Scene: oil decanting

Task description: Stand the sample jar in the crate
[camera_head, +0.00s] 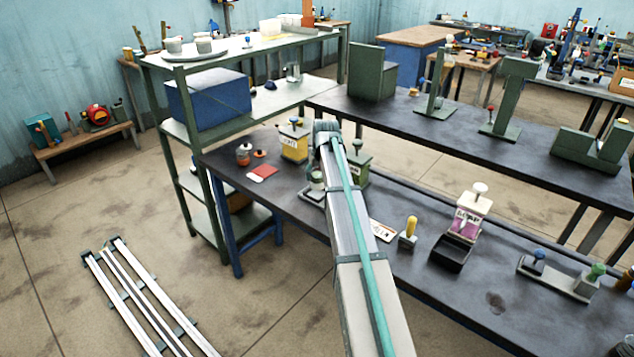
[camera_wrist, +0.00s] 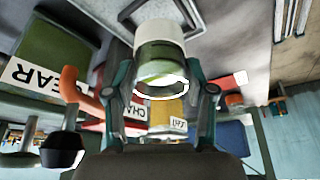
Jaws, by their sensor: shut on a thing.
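In the wrist view my gripper (camera_wrist: 163,82) is shut on the sample jar (camera_wrist: 160,62), a clear glass jar with a white lid and greenish contents. The jar is between the two fingers. In the head view my arm hides most of the gripper, and a pale jar shape (camera_head: 316,181) shows beside the arm's end, over the dark bench. A black open-topped box (camera_head: 450,252), possibly the crate, stands farther right on the bench, apart from my gripper. I cannot tell whether the held jar touches the bench.
A yellow canister (camera_head: 294,143) and a green canister (camera_head: 358,165) stand near my gripper. A purple-labelled dispenser (camera_head: 467,217) stands behind the black box. A yellow-handled item (camera_head: 408,232) is between my arm and that box.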

